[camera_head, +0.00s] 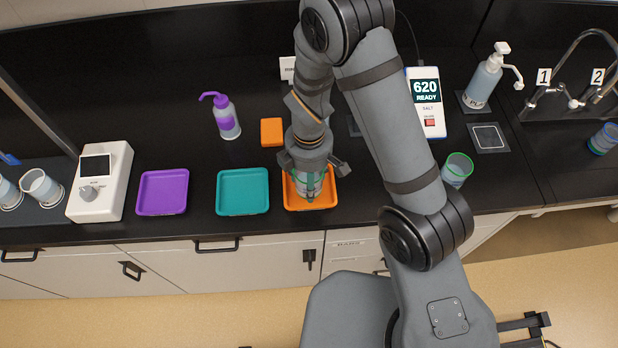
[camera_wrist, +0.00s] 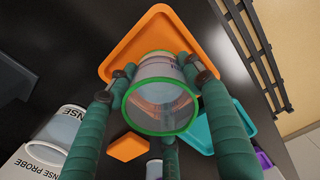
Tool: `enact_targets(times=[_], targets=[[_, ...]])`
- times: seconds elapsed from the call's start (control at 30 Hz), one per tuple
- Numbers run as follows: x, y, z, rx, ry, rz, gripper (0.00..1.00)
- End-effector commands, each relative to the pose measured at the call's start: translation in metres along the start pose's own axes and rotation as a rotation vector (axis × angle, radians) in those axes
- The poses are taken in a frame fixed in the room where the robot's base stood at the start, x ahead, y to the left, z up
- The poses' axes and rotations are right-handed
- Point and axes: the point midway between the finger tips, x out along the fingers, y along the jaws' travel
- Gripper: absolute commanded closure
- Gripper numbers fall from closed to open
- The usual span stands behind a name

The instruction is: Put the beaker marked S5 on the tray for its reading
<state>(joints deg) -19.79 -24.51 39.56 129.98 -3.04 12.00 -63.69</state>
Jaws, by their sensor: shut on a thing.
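My gripper (camera_head: 307,176) is shut on a clear beaker (camera_head: 309,188) with a green rim, over the orange tray (camera_head: 315,207) in the head view. In the wrist view, the fingers of my gripper (camera_wrist: 160,88) close around the sides of the beaker (camera_wrist: 160,100), and the orange tray (camera_wrist: 120,62) lies beyond its base. The beaker looks upright in the head view. I cannot tell whether its base touches the tray. Its mark is not readable; only a bit of dark print shows near a finger.
Left of the orange tray are a teal tray (camera_head: 243,208) and a purple tray (camera_head: 163,210), both empty. A second green-rimmed beaker (camera_head: 456,170) stands to the right. An orange block (camera_head: 272,132) and a purple-topped wash bottle (camera_head: 227,120) stand behind. A meter (camera_head: 425,105) shows 620 READY.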

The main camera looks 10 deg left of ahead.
Motion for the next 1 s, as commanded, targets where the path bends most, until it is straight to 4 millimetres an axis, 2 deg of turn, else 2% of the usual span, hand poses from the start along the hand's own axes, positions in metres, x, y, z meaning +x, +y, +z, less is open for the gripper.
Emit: enact_targets(times=[0.27, 0.3, 0.4, 0.67, 0.8, 0.87, 1.0], targets=[[0.005, 0.0, 0.0, 0.0, 0.0, 0.0, 0.79], [0.003, 0.0, 0.0, 0.0, 0.0, 0.0, 0.48], [0.003, 0.0, 0.0, 0.0, 0.0, 0.0, 0.42], [0.002, 0.0, 0.0, 0.0, 0.0, 0.0, 0.42], [-0.004, 0.001, 0.0, 0.0, 0.001, 0.002, 0.42], [-0.011, 0.002, -0.001, 0.0, 0.002, 0.004, 0.42], [-0.036, 0.002, -0.001, 0.0, 0.004, 0.007, 0.42]])
